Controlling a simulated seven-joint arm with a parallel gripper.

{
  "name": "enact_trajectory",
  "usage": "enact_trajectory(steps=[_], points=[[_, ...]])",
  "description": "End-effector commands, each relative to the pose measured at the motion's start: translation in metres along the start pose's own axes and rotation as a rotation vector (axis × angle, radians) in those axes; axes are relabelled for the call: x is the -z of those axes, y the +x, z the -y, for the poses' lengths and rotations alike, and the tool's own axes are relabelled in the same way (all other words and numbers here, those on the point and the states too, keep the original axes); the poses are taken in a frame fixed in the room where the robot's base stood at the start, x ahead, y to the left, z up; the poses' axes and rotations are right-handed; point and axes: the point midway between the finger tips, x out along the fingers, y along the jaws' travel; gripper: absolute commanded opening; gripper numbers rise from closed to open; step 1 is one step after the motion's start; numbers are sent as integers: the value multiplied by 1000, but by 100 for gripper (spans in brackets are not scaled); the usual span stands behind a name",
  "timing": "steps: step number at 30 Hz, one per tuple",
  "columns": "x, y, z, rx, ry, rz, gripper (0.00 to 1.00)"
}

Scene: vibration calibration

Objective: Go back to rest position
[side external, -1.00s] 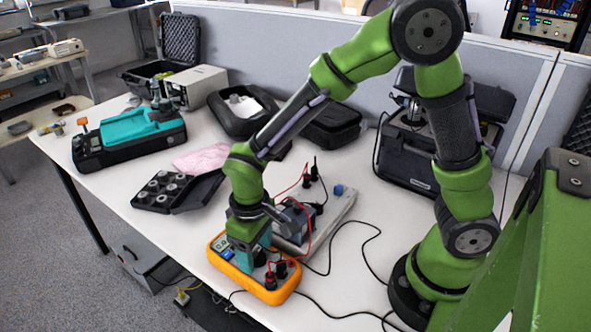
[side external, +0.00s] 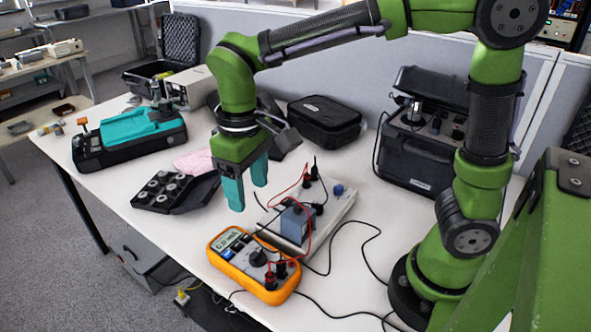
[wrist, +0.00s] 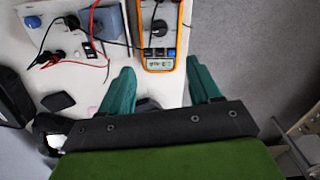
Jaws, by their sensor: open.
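My gripper (side external: 247,190) has teal fingers and hangs above the white table (side external: 352,262), pointing down. Its fingers are apart with nothing between them; the wrist view also shows both fingers (wrist: 155,88) spread. A yellow multimeter (side external: 226,272) lies on the table below my gripper, near the front edge, with its display, dial and plugged leads in view. It also shows in the wrist view (wrist: 177,38), ahead of the fingers and apart from them.
A grey device with a blue box (side external: 296,222) and red and black leads stands behind the multimeter. A black tray of round parts (side external: 160,193) and a teal-topped instrument (side external: 130,138) are to the left. An open black case (side external: 420,165) stands at the back right. Cables cross the front right.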

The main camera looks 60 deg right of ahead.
Motion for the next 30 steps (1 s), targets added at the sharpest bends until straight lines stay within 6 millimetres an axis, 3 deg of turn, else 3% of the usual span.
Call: enact_trajectory(steps=[13,16,20,30], points=[[1,-6,0,0,2,-4,63],[1,2,1,11,3,-18,63],[-15,2,-9,71,56,-96,63],[-76,-19,-70,225,362,-449,63]])
